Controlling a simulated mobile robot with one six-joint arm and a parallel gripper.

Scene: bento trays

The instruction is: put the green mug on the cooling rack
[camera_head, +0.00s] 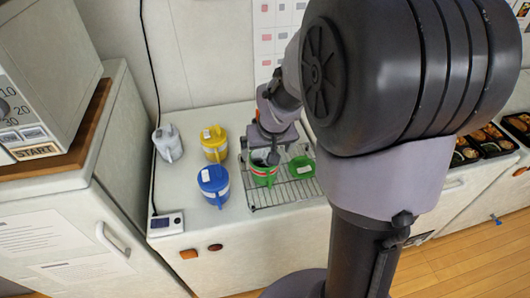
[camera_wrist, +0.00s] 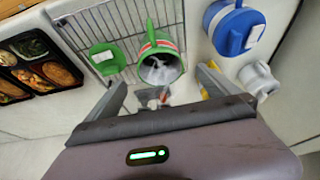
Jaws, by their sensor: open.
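The green mug (camera_head: 263,174) stands upright at the left part of the wire cooling rack (camera_head: 285,193), and looks to be on it. In the wrist view the mug (camera_wrist: 160,66) shows its open top, beside the bars of the rack (camera_wrist: 95,22). A flat green piece, perhaps its lid, lies on the rack (camera_head: 302,168) to the mug's right. My gripper (camera_head: 266,150) is just above and behind the mug; in the wrist view the open fingers (camera_wrist: 165,90) are spread apart with the mug ahead between them. No grip on the mug is visible.
A blue mug (camera_head: 213,185), a yellow mug (camera_head: 213,144) and a grey mug (camera_head: 167,144) stand on the counter left of the rack. A small scale-like device (camera_head: 165,224) sits at the front left edge. Bento trays (camera_head: 488,140) lie at the far right.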

